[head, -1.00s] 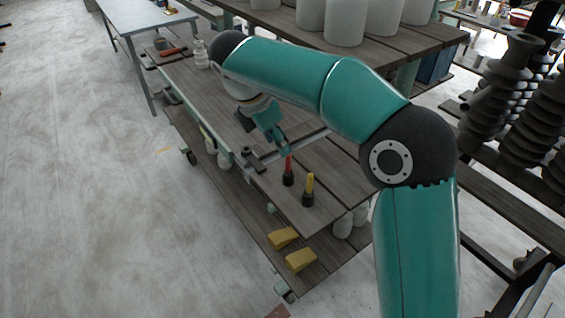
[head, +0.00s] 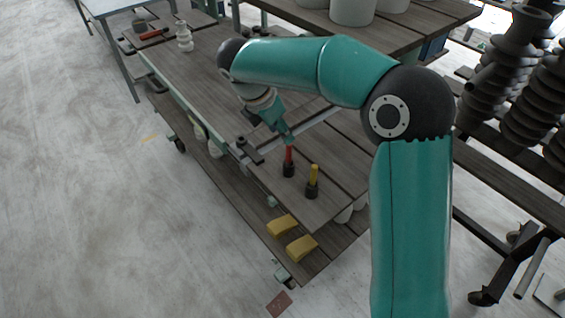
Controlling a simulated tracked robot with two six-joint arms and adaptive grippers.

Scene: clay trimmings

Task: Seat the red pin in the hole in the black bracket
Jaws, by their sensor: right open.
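The red pin (head: 289,154) stands upright in a black holder (head: 289,170) near the front end of the wooden cart top. The black bracket (head: 251,153) lies at the cart's left edge, left of the red pin; its hole is too small to make out. My right gripper (head: 288,139) is open and points down at the top of the red pin. The fingertips overlap the pin's upper end in the picture; I cannot tell whether they touch it. My left gripper is not in view.
A yellow pin (head: 314,174) stands in a second black holder (head: 312,190), close to the right of the red one. White insulator-like pieces (head: 184,36) stand at the cart's far end. Yellow blocks (head: 283,226) lie on the lower shelf. The cart's middle boards are clear.

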